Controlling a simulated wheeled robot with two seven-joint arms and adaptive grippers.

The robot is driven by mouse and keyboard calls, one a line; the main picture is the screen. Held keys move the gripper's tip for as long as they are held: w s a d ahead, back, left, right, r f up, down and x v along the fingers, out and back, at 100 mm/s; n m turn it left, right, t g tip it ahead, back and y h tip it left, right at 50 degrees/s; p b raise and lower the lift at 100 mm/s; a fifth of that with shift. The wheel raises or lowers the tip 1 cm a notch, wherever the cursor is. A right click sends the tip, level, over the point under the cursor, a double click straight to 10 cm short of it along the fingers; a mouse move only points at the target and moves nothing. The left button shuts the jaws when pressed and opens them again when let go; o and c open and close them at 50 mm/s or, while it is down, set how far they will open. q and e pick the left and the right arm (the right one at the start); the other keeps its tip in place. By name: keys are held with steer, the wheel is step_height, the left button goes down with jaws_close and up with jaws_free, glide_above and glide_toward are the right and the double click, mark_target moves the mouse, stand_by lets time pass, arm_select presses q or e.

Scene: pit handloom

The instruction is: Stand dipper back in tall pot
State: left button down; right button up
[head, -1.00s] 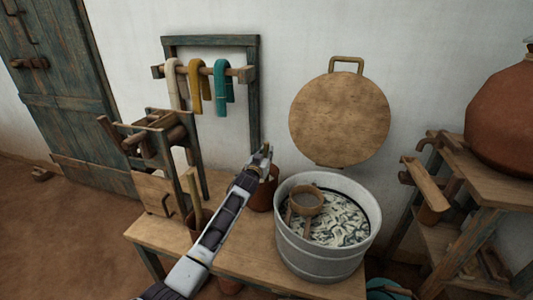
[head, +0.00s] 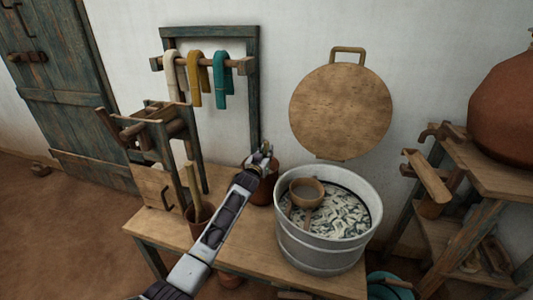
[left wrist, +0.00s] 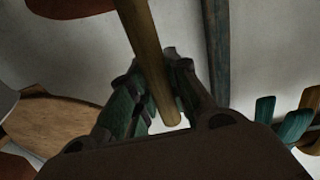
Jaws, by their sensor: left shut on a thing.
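My left gripper (head: 263,156) is just left of the metal tub, in front of a dark red-brown pot (head: 262,190). In the left wrist view its fingers (left wrist: 157,75) are shut on a round wooden handle (left wrist: 148,50), which seems to be the dipper's. The near end of the handle shows between the fingers; the far end runs out of the top of that view. The dipper's cup cannot be told apart from the pot in the head view. Whether the handle's far end is in the pot cannot be told. My right gripper is not in view.
The grey metal tub (head: 330,255) holds pale skeins and a wooden ladle-like cup (head: 306,191). A brown pot with a wooden stick (head: 200,216) stands left of my arm on the wooden bench (head: 240,258). A rack with hung yarn (head: 198,78) is behind.

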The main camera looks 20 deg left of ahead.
arm_select(q)
steer(key=c, duration=1.3)
jaws_free()
steer(key=shift+s, duration=0.25)
steer(key=s, duration=1.1)
steer(key=shift+s+a, duration=0.25)
steer(key=shift+a, duration=0.15)
